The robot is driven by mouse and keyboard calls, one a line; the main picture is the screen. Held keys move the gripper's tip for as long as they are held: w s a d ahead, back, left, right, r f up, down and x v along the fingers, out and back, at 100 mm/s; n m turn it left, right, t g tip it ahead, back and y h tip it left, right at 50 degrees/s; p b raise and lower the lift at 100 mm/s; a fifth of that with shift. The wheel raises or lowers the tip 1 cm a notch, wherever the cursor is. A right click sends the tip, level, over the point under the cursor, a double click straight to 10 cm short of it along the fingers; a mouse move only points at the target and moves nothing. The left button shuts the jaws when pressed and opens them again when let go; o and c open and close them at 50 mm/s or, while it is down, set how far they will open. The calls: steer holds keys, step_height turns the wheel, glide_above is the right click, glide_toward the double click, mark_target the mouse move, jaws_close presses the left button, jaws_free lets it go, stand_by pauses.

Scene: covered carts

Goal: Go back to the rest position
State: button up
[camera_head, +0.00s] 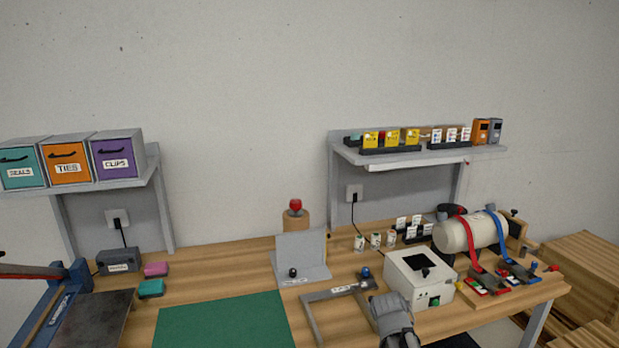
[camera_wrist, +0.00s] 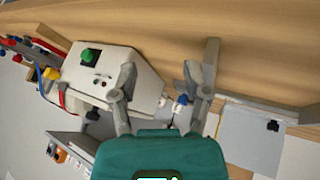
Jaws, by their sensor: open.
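My gripper (camera_wrist: 163,78) shows in the wrist view with its two grey fingers spread apart and nothing between them. In the head view, a grey part of my gripper (camera_head: 391,312) shows at the bottom, right of centre, in front of the white box (camera_head: 419,275). The fingertips cannot be made out clearly there. In the wrist view the white box (camera_wrist: 112,68) with its green button lies left of the fingers, partly behind the left one. The blue knob (camera_wrist: 181,100) shows in the gap, beyond the fingers.
A grey frame (camera_head: 314,321) and a grey panel (camera_head: 301,254) stand left of my gripper. A green mat (camera_head: 224,322) lies further left, bare. A cream cylinder (camera_head: 470,234) with red and blue straps is at right. Shelves (camera_head: 430,156) hang behind the bench.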

steer(key=s+a+f+g+y, duration=0.1)
steer(key=s+a+g+y, duration=0.1)
steer(key=s, duration=0.4)
steer(key=s+a+f+g+y, duration=0.1)
steer(key=s+a+f+g, duration=0.1)
steer(key=s+a+g, duration=0.2)
steer(key=s+a, duration=0.1)
steer(key=s, duration=0.2)
steer(key=shift+s+f+m+y, duration=0.2)
steer(key=shift+f+m+y, duration=0.1)
steer(key=shift+m+y, duration=0.1)
